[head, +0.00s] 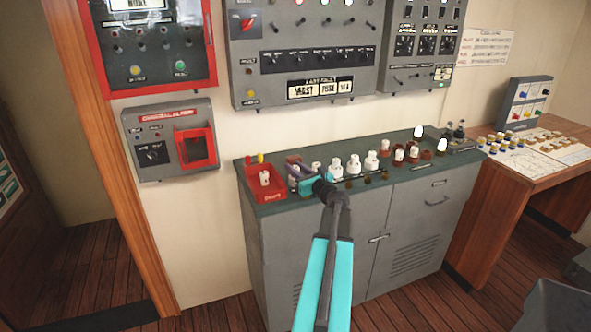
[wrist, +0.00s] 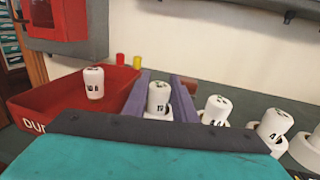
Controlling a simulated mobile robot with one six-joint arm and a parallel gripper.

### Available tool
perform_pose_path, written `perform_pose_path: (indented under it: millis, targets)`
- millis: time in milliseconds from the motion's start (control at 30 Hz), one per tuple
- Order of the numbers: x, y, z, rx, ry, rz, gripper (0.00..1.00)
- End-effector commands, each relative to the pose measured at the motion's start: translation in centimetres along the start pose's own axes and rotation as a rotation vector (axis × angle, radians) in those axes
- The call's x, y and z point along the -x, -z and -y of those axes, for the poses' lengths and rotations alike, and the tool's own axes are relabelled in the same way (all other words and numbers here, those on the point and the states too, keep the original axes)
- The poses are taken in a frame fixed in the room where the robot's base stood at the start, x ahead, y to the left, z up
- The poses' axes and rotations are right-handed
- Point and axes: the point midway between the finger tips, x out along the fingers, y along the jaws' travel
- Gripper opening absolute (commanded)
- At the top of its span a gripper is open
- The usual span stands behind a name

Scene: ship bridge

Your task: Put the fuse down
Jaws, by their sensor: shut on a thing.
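My gripper (head: 299,174) is over the left part of the cabinet top. In the wrist view its two purple fingers (wrist: 160,77) are shut on a white fuse (wrist: 158,97) with dark print on its side. The fuse is upright, with a white ring-shaped base below it. I cannot tell whether it is seated there or just above. In the head view it is mostly hidden by the gripper. A red tray (head: 267,197) lies to the left, also in the wrist view (wrist: 36,103). Another white fuse (wrist: 93,83) stands in it.
White fuses in round holders (head: 353,166) run to the right of my gripper, close to it. Brown holders (head: 399,155) and small lamps are further right. A red and a yellow piece (wrist: 137,62) stand behind the tray. A wall panel (head: 305,60) hangs above.

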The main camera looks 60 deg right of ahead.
Motion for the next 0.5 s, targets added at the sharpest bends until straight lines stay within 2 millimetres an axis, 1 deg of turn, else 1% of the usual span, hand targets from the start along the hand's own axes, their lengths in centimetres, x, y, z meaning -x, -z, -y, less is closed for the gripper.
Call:
perform_pose_path:
  millis: [467, 500]
  targets:
    - [0.1, 1.4, 0.0, 0.002, 0.000, -0.009, 0.03]
    - [0.1, 1.4, 0.0, 0.002, 0.000, -0.010, 0.31]
